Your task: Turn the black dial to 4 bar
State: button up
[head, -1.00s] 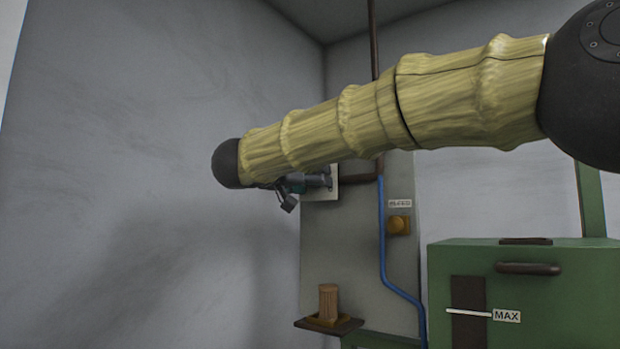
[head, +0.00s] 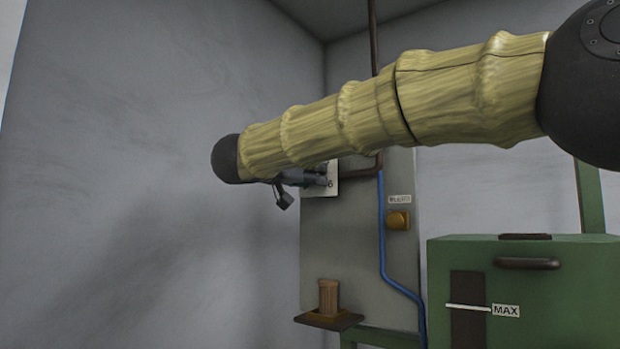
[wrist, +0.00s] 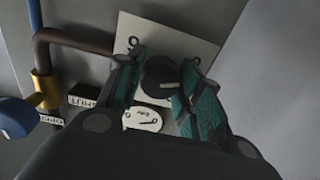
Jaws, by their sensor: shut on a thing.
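The black dial (wrist: 158,76) sits on a white square scale plate (wrist: 198,38) in the wrist view. A pale line shows on its face, but I cannot read which number it points at. My gripper (wrist: 163,64) is shut on the dial, with one teal-padded finger on each side. In the head view my gripper (head: 318,178) is at the scale plate (head: 332,186), where a 6 shows. The dial is hidden there. A small round white gauge (wrist: 143,120) lies below the dial in the wrist view, partly covered by my gripper.
A brown pipe (wrist: 75,38), a brass fitting (wrist: 46,90) and a blue handle (wrist: 14,117) are left of the dial. A wooden block (head: 328,297) stands on a small shelf below. A green machine cabinet (head: 560,290) stands at right, beside an amber knob (head: 398,220).

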jog(key=m+b, duration=0.2)
jog(key=m, duration=0.2)
jog(key=shift+f, duration=0.15)
jog(key=m+b, duration=0.2)
jog(key=m, duration=0.2)
jog(key=m+b, duration=0.2)
jog(key=m, duration=0.1)
jog(key=shift+f+m+b, duration=0.1)
jog(key=shift+m+b, duration=0.25)
jog(key=shift+m, duration=0.05)
jog(key=m+b, duration=0.2)
jog(key=m, duration=0.1)
jog(key=shift+a+m+h, duration=0.1)
jog(key=shift+m+h, duration=0.2)
jog(key=shift+m, duration=0.1)
jog(key=m+b, duration=0.3)
jog(key=shift+m, duration=0.4)
jog(key=m+b, duration=0.3)
jog(key=m, duration=0.1)
jog(key=shift+m, duration=0.3)
jog(key=m+b, duration=0.3)
jog(key=m, duration=0.2)
jog(key=shift+m+g+b, duration=0.35)
jog(key=shift+m+g, duration=0.05)
jog(key=shift+m, duration=0.5)
